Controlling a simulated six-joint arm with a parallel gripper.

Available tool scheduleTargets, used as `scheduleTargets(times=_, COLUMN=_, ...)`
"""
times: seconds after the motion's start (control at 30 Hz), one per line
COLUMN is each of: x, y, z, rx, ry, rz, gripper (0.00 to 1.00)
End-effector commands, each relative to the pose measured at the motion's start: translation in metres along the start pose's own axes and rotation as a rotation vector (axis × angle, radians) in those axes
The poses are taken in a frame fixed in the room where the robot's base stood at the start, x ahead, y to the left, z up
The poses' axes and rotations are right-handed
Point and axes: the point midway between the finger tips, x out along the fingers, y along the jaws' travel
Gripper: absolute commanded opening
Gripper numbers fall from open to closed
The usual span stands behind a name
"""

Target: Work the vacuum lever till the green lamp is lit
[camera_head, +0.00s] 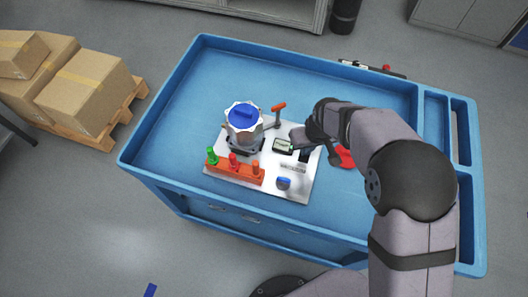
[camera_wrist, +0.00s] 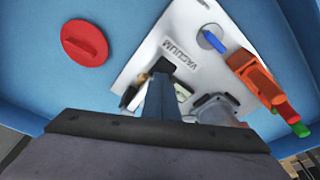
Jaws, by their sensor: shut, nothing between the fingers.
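The vacuum lever (camera_head: 283,183) is a small blue handle on a round grey base at the front of a white plate (camera_head: 300,186). In the wrist view, the blue lever (camera_wrist: 213,40) lies beside the printed word VACUUM. My gripper (camera_head: 299,139) is over the plate's right part, behind the lever and apart from it. In the wrist view, my gripper (camera_wrist: 163,72) is shut and empty, pointing toward the plate. A small device with a pale green face (camera_head: 283,146) sits mid-plate. I cannot make out a lit green lamp.
A metal housing with a blue top (camera_head: 243,121) stands at the plate's back left, beside an orange-handled lever (camera_head: 279,107). An orange block (camera_head: 235,172) carries green, red and orange pegs. A red round part (camera_wrist: 85,42) lies on the blue cart (camera_head: 180,120), whose left side is clear.

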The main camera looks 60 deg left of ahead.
Motion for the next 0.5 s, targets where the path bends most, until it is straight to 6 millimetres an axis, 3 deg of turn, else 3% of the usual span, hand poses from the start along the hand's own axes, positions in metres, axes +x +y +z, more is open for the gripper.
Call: scheduleTargets(times=0.5, x=-0.032, y=0.000, z=-0.006, rx=0.000, ry=0.000, rz=0.000, gripper=0.00)
